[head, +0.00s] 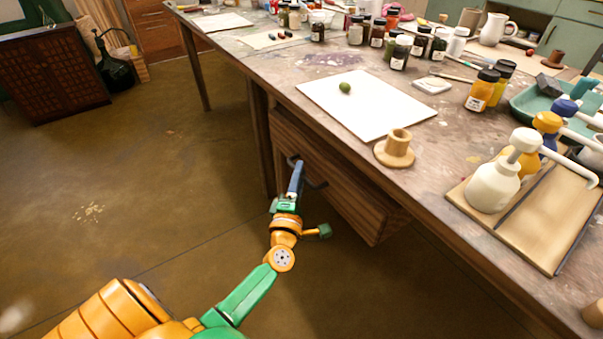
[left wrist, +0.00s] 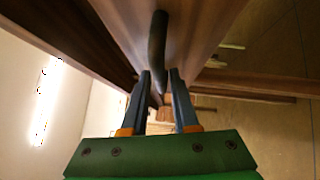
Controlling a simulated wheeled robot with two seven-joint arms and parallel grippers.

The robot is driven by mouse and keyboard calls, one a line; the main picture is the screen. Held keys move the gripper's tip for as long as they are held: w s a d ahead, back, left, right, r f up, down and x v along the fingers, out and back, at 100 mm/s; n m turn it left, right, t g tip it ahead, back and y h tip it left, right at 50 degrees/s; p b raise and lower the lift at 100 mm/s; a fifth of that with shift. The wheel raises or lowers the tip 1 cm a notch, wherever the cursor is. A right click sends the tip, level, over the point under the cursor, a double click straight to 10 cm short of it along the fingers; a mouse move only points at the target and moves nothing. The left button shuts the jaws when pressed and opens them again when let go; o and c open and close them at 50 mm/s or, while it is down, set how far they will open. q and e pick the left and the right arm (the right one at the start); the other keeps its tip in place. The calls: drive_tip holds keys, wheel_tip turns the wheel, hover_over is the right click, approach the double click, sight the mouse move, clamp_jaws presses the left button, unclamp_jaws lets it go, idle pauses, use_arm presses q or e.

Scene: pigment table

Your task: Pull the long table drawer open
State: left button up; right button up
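The long drawer (head: 335,175) is a brown wooden front under the table's near side, with a dark bar handle (head: 319,185). I cannot tell from this view whether it is fully flush. My left gripper (head: 297,165) reaches up to the drawer front, its blue fingers at the handle. My right gripper is not in view.
The paint-stained tabletop (head: 255,55) holds a white sheet (head: 365,112) with a green ball, a wooden spool-like piece (head: 394,150), several jars and pump bottles (head: 495,183) on a tray. The floor (head: 150,180) before the drawer is clear. A dark cabinet (head: 50,70) stands far left.

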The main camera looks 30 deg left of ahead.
use_arm(q)
drive_tip(key=shift+w+a, duration=0.2)
drive_tip(key=shift+w, duration=0.3)
clamp_jaws()
idle(1.1)
